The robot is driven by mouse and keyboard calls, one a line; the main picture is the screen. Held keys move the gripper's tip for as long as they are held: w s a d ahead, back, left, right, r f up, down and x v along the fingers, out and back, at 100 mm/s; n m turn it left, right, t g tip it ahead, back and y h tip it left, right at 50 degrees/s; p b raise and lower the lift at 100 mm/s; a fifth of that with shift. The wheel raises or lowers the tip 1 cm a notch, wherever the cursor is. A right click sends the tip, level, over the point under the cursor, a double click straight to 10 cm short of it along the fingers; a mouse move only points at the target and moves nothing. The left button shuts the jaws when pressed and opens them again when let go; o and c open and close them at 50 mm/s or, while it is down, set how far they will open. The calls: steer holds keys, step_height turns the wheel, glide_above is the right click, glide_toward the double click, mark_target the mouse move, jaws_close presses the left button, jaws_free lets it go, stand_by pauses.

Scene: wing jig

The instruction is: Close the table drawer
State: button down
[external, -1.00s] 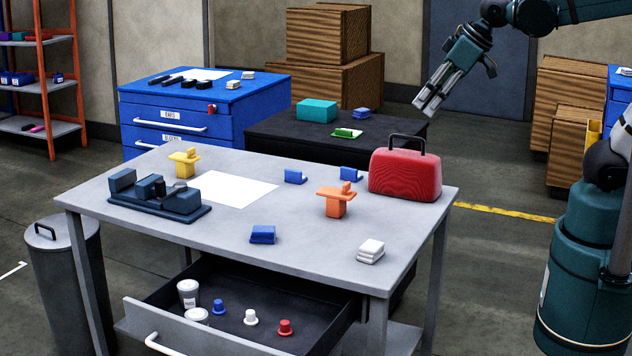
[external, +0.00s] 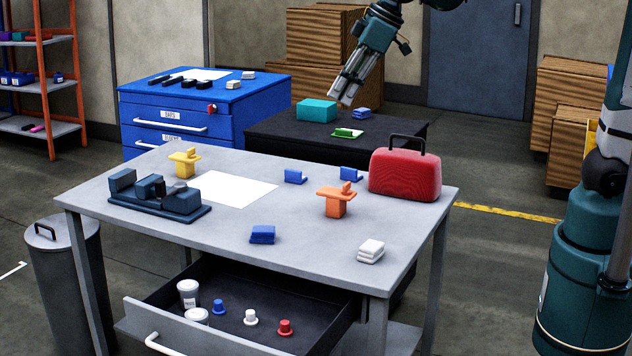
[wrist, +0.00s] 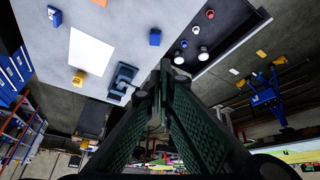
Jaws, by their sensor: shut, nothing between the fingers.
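The table drawer (external: 180,323) is pulled out from the front of the grey table (external: 310,243), with its pale bar handle (external: 170,346) at the lower front. Inside are white cups (external: 188,290) and small blue, white and red pegs (external: 250,317). The open drawer also shows at the upper right of the wrist view (wrist: 240,38). My gripper (external: 340,98) is above and behind the table, near the black cabinet, well apart from the drawer. Its fingers are together and empty. In the wrist view its fingers (wrist: 160,75) fill the lower middle.
On the tabletop stand a red toolbox (external: 405,176), an orange part (external: 336,203), a yellow part (external: 184,162), a dark fixture (external: 160,205) and small blue blocks. A bin (external: 68,285) stands left of the table.

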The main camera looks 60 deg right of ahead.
steer(key=w+a+f+n+g+y+b, duration=0.15)
steer(key=w+a+f, duration=0.25)
steer(key=w+a, duration=0.45)
steer(key=w+a+f+n, duration=0.3)
steer(key=w+a+f, duration=0.2)
steer(key=w+a, duration=0.3)
steer(key=w+a+f+n+g+b, duration=0.15)
steer(key=w+a+f, duration=0.25)
steer(key=w+a, duration=0.45)
steer(key=w+a+f+n+g, duration=0.1)
steer(key=w+a+f+n, duration=0.1)
steer(key=a+f, duration=1.1)
steer(key=w+a+f+n+g+b, duration=0.1)
steer(key=a+f+n, duration=0.2)
steer(key=a+f, duration=1)
steer(key=shift+w+a+n, duration=0.3)
steer(key=shift+w+a, duration=0.1)
steer(key=shift+a, duration=0.15)
steer(key=shift+y, duration=0.25)
